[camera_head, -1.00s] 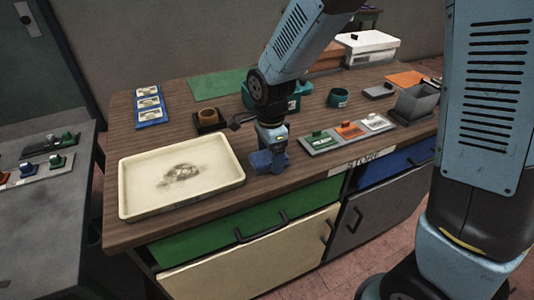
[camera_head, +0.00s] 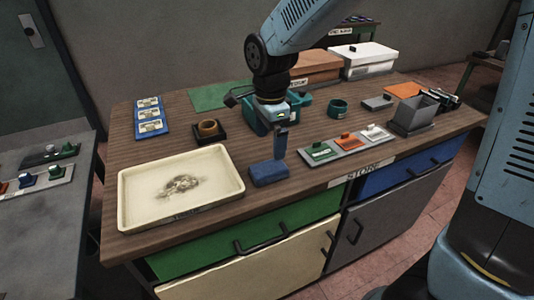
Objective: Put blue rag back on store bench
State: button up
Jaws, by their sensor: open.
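The blue rag (camera_head: 269,173) lies as a small folded block on the wooden store bench (camera_head: 225,219), just right of the cream tray and near the front edge. My gripper (camera_head: 281,145) points down above the rag's right end. It is open, and nothing shows between its fingers. A finger covers a little of the space behind the rag, and I cannot tell whether it still touches the rag.
A cream tray (camera_head: 232,193) with a dark stain is to the left. A grey rack (camera_head: 347,147) with green, orange and white pieces is to the right. A teal box (camera_head: 252,118) stands behind my gripper. A grey bin (camera_head: 414,115) stands farther right.

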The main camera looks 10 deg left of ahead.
jog(key=shift+r, duration=1.5)
jog(key=s+d+r+n+t, duration=0.1)
jog(key=d+r+n, duration=0.3)
jog(key=d, duration=0.5)
jog(key=s+d+r+n+t, duration=0.1)
jog(key=d+r+t, duration=0.1)
jog(key=d+r, duration=0.5)
jog(key=s+d+n+t, duration=0.2)
jog(key=s+d+n, duration=0.4)
jog(key=s+d, duration=0.3)
jog(key=d, duration=0.4)
jog(key=shift+d+r+n+t, duration=0.2)
jog(key=shift+r+n+t, duration=0.1)
jog(key=shift+r, duration=0.1)
